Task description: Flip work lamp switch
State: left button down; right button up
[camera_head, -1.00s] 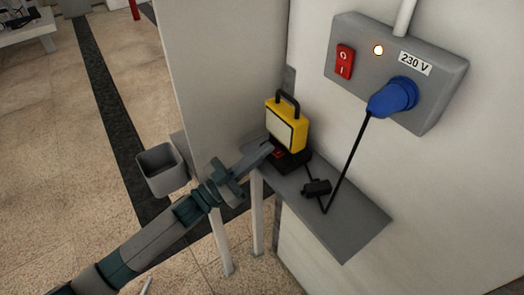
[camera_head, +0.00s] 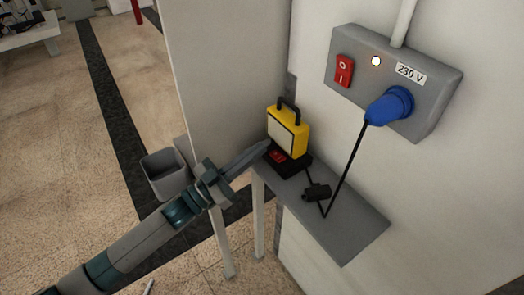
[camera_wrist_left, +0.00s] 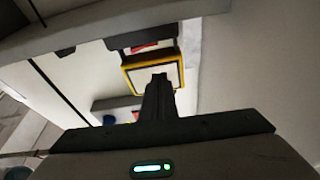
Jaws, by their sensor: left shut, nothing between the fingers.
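The yellow work lamp (camera_head: 289,132) with a black handle stands upright on a small grey shelf. Its pale panel faces left toward my gripper; I cannot tell whether it is lit. A red switch (camera_head: 277,156) sits on the lamp's black base and is visible. My left gripper (camera_head: 265,147) is shut and empty, its tips just left of and above the switch, seemingly apart from it. In the left wrist view the shut fingers (camera_wrist_left: 159,80) overlap the pale panel of the yellow-framed lamp (camera_wrist_left: 133,66). A red patch shows above that frame. My right gripper is not in view.
The grey shelf (camera_head: 345,225) carries the lamp's cable and a small black block (camera_head: 317,192). A grey wall box (camera_head: 433,112) holds a red rocker switch (camera_head: 344,71), a glowing indicator and a blue plug (camera_head: 391,105). A grey bin (camera_head: 166,174) stands left of the shelf.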

pick_arm(q)
jog(key=b+v, duration=0.2)
jog(key=v, duration=0.5)
jog(key=shift+s+b, duration=0.2)
jog(key=shift+b, duration=0.15)
